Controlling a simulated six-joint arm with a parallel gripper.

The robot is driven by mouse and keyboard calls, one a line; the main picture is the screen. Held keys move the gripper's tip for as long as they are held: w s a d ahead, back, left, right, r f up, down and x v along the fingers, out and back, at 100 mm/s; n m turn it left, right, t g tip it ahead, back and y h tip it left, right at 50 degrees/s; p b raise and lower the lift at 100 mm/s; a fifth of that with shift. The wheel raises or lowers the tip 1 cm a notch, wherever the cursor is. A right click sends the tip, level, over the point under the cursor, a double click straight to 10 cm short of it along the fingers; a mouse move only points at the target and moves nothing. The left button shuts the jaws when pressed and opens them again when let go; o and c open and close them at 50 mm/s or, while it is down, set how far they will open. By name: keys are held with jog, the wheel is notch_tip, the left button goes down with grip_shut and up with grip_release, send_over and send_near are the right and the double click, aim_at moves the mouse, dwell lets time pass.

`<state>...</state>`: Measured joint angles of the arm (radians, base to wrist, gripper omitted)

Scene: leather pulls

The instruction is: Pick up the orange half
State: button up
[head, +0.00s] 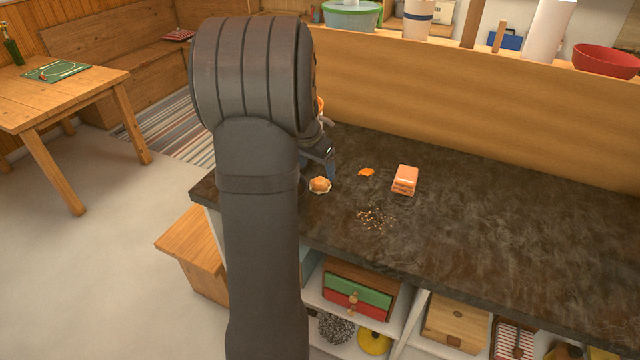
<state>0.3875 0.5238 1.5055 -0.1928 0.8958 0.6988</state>
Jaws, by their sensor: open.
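My arm covers the left-middle of the head view. My gripper (330,167) shows only in part past the arm's right side, low over the left end of the dark counter (500,240). It is open, and nothing shows between its visible parts. A small round orange-tan thing with a pale rim (320,185) sits just below the gripper in the picture. A small flat bright orange piece (367,172) lies a little to the right. I cannot tell for sure which of these is the orange half. Both appear apart from the gripper.
An orange-pink block-like item (404,180) stands to the right, with scattered crumbs (374,218) in front. The counter's right side is clear. A wooden ledge (450,100) runs along the back, with a red bowl (606,61) on top. Shelves with drawers (356,290) are below.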

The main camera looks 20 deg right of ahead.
aim_at(319, 179)
jog(key=shift+w+x, duration=0.1)
jog(key=shift+x, duration=1.55)
jog(key=shift+w+x, duration=0.15)
jog(key=shift+x, duration=1.5)
jog(key=shift+r, duration=0.1)
jog(key=c, duration=1.1)
